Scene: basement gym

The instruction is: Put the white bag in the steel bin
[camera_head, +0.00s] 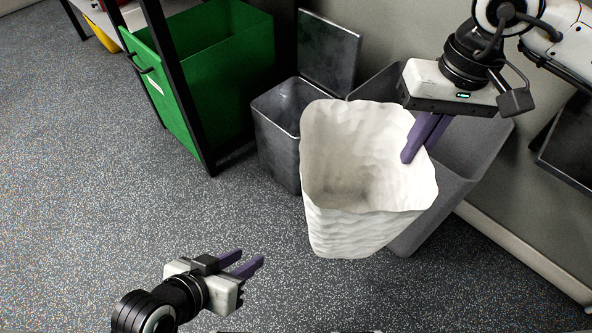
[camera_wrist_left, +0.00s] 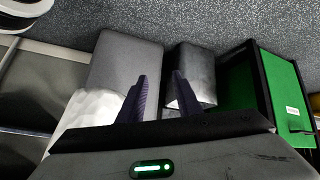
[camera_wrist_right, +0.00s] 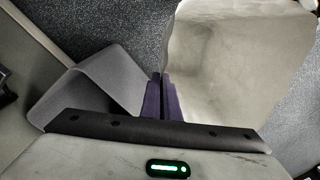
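The white bag (camera_head: 335,225) is an open, crinkled, wide-mouthed sack, hanging upright in the middle of the head view; it also shows in the left wrist view (camera_wrist_left: 88,115) and right wrist view (camera_wrist_right: 225,60). My right gripper (camera_head: 412,155) is shut on its right rim, one finger showing inside. The steel bin (camera_head: 272,125) stands behind and left of the bag, its lid (camera_head: 328,50) raised; the bag hides part of its right side. It also shows in the left wrist view (camera_wrist_left: 196,65). My left gripper (camera_head: 250,262) is open and empty, low in front of the bag.
A green bin (camera_head: 220,75) in a black frame (camera_head: 180,90) stands left of the steel bin. A larger grey bin (camera_head: 465,145) stands behind the bag at right, against the wall. The speckled floor at left and front is clear.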

